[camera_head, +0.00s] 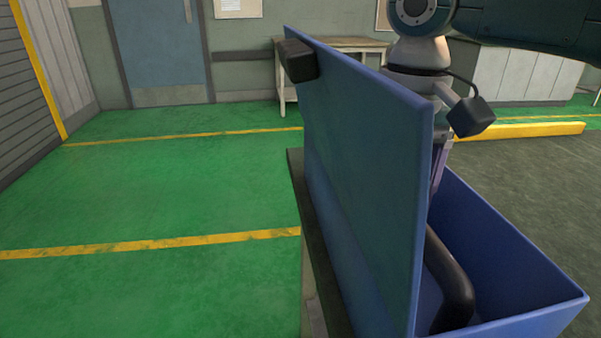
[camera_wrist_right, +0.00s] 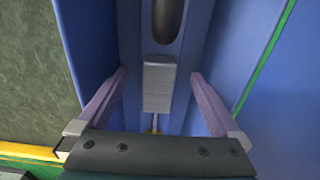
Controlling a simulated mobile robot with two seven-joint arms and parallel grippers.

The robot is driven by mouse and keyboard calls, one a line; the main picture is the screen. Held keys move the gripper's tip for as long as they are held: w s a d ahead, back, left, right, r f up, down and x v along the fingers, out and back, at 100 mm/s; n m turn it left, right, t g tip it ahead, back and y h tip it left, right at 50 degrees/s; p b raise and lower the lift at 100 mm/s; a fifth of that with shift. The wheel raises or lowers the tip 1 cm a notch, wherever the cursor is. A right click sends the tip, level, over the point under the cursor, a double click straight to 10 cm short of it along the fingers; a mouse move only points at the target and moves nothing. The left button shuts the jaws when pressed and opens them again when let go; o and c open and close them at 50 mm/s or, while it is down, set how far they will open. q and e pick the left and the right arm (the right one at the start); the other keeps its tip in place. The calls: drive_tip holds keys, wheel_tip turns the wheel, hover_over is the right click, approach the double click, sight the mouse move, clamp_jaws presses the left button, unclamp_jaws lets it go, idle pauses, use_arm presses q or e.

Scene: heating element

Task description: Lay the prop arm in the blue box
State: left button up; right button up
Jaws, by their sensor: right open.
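The blue box (camera_head: 520,275) stands at the right of the head view with its tall lid (camera_head: 370,150) upright. A dark, curved, tube-like piece (camera_head: 457,280) lies inside; I cannot tell for sure if it is the prop arm. My right gripper (camera_head: 437,185) points down into the box behind the lid, partly hidden by it. In the right wrist view this gripper (camera_wrist_right: 158,78) is open, its two pale purple fingers apart. A grey block (camera_wrist_right: 158,88) and a dark rounded piece (camera_wrist_right: 167,20) show between and beyond them, with no visible grip. My left gripper is out of view.
A black block (camera_head: 298,60) sits on the lid's upper left edge. The green floor (camera_head: 190,190) left of the box is clear. A table (camera_head: 345,43) stands against the back wall. A low yellow bar (camera_head: 530,130) lies behind the box.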

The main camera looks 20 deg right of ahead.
wheel_tip(320, 180, up, 8)
drive_tip(key=p, duration=0.1)
idle(1.3)
